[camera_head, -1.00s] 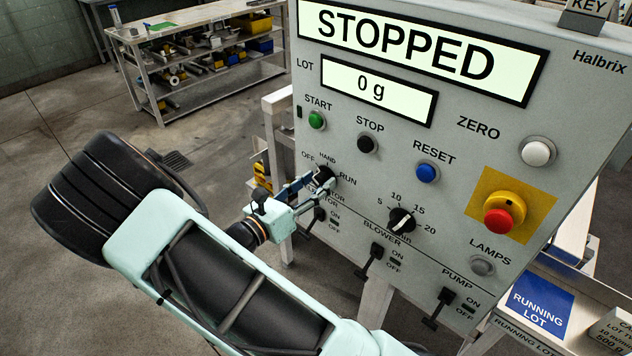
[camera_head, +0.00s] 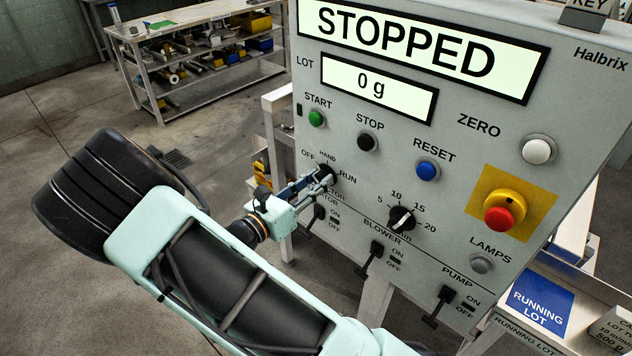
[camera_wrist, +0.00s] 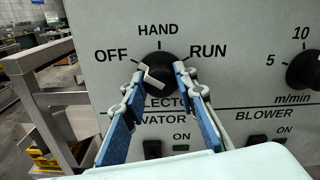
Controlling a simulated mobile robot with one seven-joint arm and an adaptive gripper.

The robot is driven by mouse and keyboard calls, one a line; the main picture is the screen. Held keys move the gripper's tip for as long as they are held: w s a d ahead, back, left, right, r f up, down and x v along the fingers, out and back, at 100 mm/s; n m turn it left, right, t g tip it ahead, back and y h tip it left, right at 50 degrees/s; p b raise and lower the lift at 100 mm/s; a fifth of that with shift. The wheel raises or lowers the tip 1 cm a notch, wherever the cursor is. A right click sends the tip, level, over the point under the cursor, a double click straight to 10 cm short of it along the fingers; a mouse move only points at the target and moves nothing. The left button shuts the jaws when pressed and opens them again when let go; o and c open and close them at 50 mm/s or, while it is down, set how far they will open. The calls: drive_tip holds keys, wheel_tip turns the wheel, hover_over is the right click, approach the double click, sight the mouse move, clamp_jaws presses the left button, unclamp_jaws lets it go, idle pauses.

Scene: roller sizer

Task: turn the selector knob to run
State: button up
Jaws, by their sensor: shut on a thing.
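The selector knob (camera_wrist: 162,69) is round and black, on the grey control panel, with OFF, HAND and RUN printed around its upper side. It also shows in the head view (camera_head: 326,173). My gripper (camera_wrist: 160,70) faces the panel and is shut on the knob, one finger on each side; in the head view it reaches in from the left (camera_head: 318,180). A pale bar lies slanted across the knob's lower left, near the left fingertip. I cannot tell for sure which mark the knob points to. The display (camera_head: 420,48) reads STOPPED.
Green START (camera_head: 316,118), black STOP (camera_head: 367,142) and blue RESET (camera_head: 427,170) buttons sit above and right of the knob. A speed dial (camera_head: 401,220) and toggle switches (camera_head: 376,252) are close by. A red emergency stop (camera_head: 498,220) is further right.

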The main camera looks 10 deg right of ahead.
drive_tip(key=m+b, duration=0.7)
drive_tip(key=m, duration=0.1)
drive_tip(key=m+b, duration=0.7)
drive_tip(key=b, duration=0.1)
drive_tip(key=m+b, duration=0.8)
drive_tip(key=shift+s+f+m, duration=0.15)
drive_tip(key=shift+f+m, duration=0.1)
drive_tip(key=shift+m, duration=0.05)
drive_tip(key=shift+r, duration=0.1)
drive_tip(key=o, duration=1.2)
drive_tip(key=shift+c, duration=0.2)
drive_tip(key=v, duration=1.2)
drive_tip(key=shift+d, duration=0.1)
